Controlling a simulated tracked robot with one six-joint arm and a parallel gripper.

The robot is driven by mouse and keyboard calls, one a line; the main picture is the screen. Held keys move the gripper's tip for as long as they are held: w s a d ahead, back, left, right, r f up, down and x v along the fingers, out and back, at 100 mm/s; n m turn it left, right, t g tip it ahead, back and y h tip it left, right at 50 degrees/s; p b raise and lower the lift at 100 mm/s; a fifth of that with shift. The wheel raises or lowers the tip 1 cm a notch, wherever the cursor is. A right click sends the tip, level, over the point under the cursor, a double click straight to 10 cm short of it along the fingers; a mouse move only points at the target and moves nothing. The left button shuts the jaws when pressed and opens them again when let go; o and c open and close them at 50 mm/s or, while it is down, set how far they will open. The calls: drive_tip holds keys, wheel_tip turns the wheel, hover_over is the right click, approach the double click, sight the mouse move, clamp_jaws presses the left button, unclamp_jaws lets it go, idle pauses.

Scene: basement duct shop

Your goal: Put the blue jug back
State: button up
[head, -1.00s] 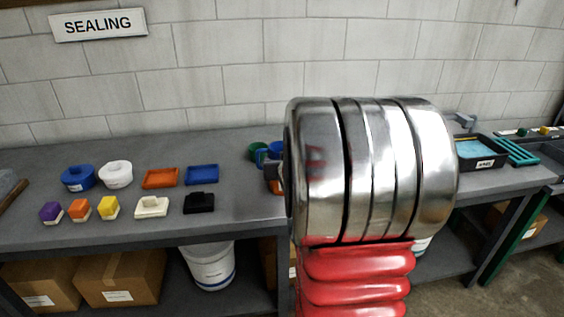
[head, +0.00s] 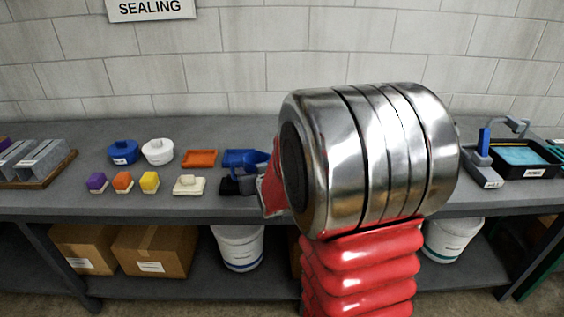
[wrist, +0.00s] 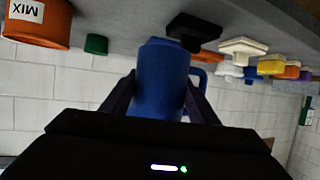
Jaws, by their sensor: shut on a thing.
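The blue jug (wrist: 158,80) is between the two dark fingers of my gripper (wrist: 158,98) in the wrist view, which shows the bench upside down. My gripper is shut on it. In the head view, a blue part with a handle, likely the jug (head: 254,168), shows just left of my arm, in front of the blue tray (head: 236,156) and by the black block (head: 232,186). My gripper is hidden behind my arm there. I cannot tell whether the jug touches the bench.
An orange tray (head: 199,159), cream block (head: 188,186), blue and white lidded pots (head: 123,152) and small coloured blocks stand left on the bench (head: 70,200). An orange tub marked MIX (wrist: 38,22) and a green object (wrist: 96,44) show in the wrist view. A black tray (head: 525,171) is at right.

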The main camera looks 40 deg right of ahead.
drive_tip(key=w+a+f+n+y, duration=0.1)
drive_tip(key=a+f+n+y, duration=0.1)
drive_tip(key=a, duration=0.9)
drive_tip(key=w+a+f+n+y, duration=0.1)
drive_tip(key=a+f+y, duration=0.1)
drive_tip(key=a, duration=0.8)
drive_tip(key=shift+w+a+n+t, duration=0.2)
drive_tip(key=shift+a+n+t, duration=0.15)
drive_tip(key=shift+n+t, duration=0.05)
drive_tip(key=shift+s, duration=0.1)
